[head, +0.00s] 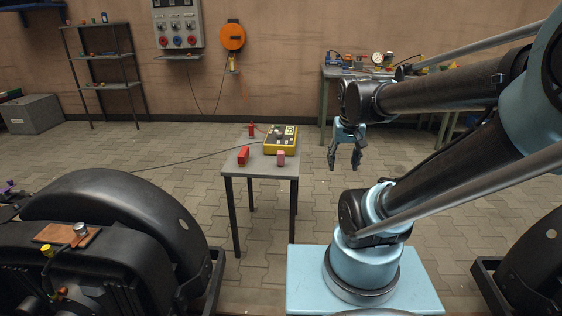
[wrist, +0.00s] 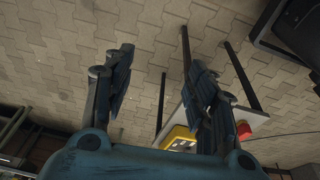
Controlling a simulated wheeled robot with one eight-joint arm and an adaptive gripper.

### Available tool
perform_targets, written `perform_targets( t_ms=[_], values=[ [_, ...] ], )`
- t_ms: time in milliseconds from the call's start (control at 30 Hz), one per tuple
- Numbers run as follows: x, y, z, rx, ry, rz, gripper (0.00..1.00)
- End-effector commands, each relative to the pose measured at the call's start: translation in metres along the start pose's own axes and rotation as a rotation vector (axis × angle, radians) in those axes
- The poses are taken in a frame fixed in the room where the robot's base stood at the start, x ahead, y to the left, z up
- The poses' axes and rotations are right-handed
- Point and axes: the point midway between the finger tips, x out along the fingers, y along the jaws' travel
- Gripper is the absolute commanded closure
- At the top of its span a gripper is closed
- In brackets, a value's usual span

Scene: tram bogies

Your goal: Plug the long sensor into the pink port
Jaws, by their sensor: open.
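My gripper (head: 344,163) is open and empty, hanging in the air to the right of a small grey table (head: 258,170). In the wrist view its two fingers (wrist: 163,68) are spread, with only floor and table legs between them. A pink block (head: 281,157), which may be the pink port, stands on the table's front right. On the dark machine at the left, a silver-capped piece (head: 80,230) stands by a brown board and a yellow-capped piece (head: 47,250) stands in front of it. I cannot tell which is the long sensor.
A yellow box (head: 270,147) sits on the small table with a red block (head: 243,158) and a red piece (head: 251,129) nearby. Dark wheels flank my base left and right. A cluttered workbench (head: 327,90) stands behind my gripper. Paved floor around the small table is mostly clear.

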Motion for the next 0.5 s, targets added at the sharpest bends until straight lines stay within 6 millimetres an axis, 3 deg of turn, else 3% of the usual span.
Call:
perform_targets(
  t_ms=[100,267,500],
  values=[
    [-0.005,-0.016,-0.037,-0.003,0.017,0.002,0.48],
    [-0.007,-0.04,-0.082,0.0,0.04,0.005,0.48],
    [0.0,-0.088,-0.148,0.003,0.077,0.002,0.48]
  ],
)
